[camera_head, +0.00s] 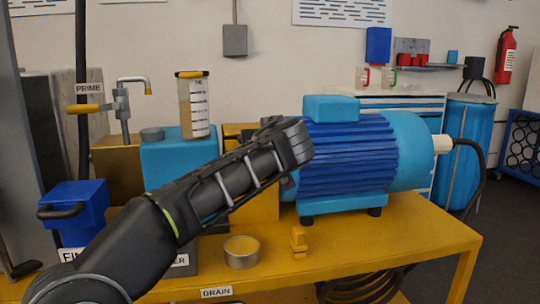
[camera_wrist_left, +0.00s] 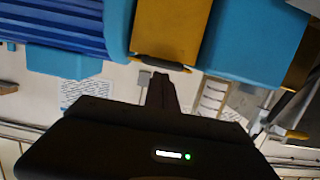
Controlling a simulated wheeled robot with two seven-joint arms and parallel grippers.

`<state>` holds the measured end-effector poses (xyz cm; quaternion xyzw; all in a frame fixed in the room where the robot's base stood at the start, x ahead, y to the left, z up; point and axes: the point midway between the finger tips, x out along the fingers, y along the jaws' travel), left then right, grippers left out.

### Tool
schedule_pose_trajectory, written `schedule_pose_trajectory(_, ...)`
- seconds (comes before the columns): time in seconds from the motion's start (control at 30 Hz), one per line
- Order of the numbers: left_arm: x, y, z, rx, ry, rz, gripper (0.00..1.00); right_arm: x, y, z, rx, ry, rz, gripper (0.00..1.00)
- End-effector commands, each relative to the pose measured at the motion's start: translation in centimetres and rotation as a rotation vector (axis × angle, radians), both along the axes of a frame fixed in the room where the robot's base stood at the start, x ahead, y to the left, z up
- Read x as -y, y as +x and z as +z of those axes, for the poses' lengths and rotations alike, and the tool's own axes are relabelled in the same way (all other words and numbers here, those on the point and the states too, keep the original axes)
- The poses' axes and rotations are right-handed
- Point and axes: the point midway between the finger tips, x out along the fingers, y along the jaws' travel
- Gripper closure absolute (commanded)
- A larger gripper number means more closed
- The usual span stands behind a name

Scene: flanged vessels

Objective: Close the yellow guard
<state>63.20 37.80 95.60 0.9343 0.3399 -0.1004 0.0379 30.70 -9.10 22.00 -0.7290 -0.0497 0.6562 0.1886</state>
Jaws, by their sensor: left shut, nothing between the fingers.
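The yellow guard (camera_head: 256,205) stands between the blue pump block (camera_head: 180,160) and the blue finned motor (camera_head: 345,155). My left arm and hand hide much of it in the head view. In the left wrist view the guard (camera_wrist_left: 168,28) is a yellow panel with a dark bar along its near edge. My left gripper (camera_head: 288,140) is in front of the guard's upper part, beside the motor's left end. Its fingers (camera_wrist_left: 162,88) are shut and empty, pointing towards the dark bar; I cannot tell whether they touch. My right gripper is out of view.
A clear measuring cylinder (camera_head: 193,105) stands on the blue block. A round tin (camera_head: 241,252) and a small yellow piece (camera_head: 298,242) sit at the front of the yellow bench (camera_head: 400,250). The bench's right front is clear.

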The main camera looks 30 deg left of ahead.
Motion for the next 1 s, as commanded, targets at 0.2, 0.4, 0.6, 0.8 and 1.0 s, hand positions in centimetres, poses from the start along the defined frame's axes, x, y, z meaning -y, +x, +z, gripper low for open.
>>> schedule_pose_trajectory(0.2,2.6,-3.1,-2.3,0.003,0.003,-0.002,1.00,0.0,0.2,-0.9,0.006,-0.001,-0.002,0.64)
schedule_pose_trajectory(0.4,3.6,-4.3,-3.1,0.004,-0.001,-0.001,1.00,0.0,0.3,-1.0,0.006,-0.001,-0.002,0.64)
schedule_pose_trajectory(0.6,3.7,-4.4,-3.1,0.006,-0.001,-0.001,1.00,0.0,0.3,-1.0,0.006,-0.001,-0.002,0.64)
schedule_pose_trajectory(0.8,3.7,-4.4,-2.8,0.006,-0.001,0.000,1.00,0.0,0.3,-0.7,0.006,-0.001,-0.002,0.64)
schedule_pose_trajectory(1.0,2.5,-4.5,0.3,-0.001,0.000,0.022,1.00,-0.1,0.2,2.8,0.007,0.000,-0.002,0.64)
